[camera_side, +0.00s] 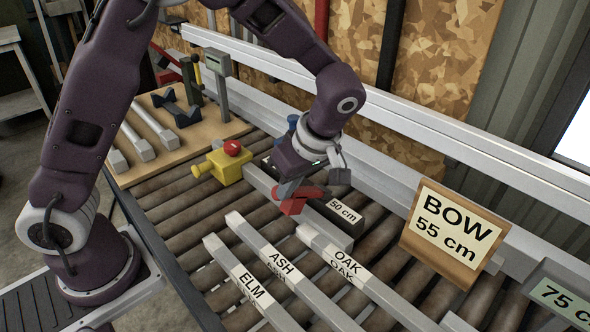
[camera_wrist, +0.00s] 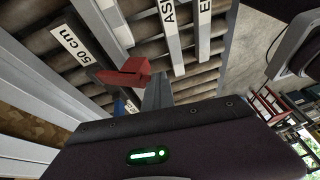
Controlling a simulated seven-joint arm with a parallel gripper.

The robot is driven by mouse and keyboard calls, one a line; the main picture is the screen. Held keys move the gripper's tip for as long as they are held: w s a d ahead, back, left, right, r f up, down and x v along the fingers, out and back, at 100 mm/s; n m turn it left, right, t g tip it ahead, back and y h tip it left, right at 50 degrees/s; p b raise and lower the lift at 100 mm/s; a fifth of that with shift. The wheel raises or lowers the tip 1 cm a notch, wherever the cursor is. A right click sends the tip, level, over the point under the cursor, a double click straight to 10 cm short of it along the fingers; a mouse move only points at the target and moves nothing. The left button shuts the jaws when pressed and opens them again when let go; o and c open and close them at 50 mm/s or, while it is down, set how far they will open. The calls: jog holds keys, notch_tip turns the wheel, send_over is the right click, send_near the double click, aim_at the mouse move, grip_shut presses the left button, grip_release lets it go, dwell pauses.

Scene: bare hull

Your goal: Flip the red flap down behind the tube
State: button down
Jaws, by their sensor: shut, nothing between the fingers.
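The red flap (camera_side: 296,203) is a small angular red piece beside the black block labelled 50 cm (camera_side: 340,216). A grey square tube (camera_side: 258,181) runs from the yellow block (camera_side: 224,166) toward the flap, partly hidden by my gripper. My gripper (camera_side: 287,188) is shut and empty, pointing down right at the flap. In the wrist view its grey fingers (camera_wrist: 156,92) are just right of the flap. I cannot tell whether they touch it.
Bars labelled ELM (camera_side: 245,281), ASH (camera_side: 281,263) and OAK (camera_side: 345,262) lie on the rollers in front. A BOW 55 cm sign (camera_side: 447,232) stands at the right. A metal rail (camera_side: 460,150) runs behind. A wooden board (camera_side: 150,125) with tools is at back left.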

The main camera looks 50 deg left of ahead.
notch_tip(320, 180, down, 6)
jog(key=s+a+t, duration=0.1)
jog(key=s+t, duration=0.1)
jog(key=shift+a+t, duration=0.2)
jog(key=shift+t, duration=0.2)
jog(key=shift+f, duration=0.15)
jog(key=s+d+f+v, duration=0.1)
jog(key=v, duration=1.3)
notch_tip(320, 180, up, 4)
jog(key=g+h, duration=0.2)
jog(key=g, duration=0.3)
send_over(298, 199)
jog(key=d, duration=0.3)
jog(key=x, duration=1.3)
jog(key=shift+w+a+f, duration=0.1)
jog(key=shift+a+f, duration=0.15)
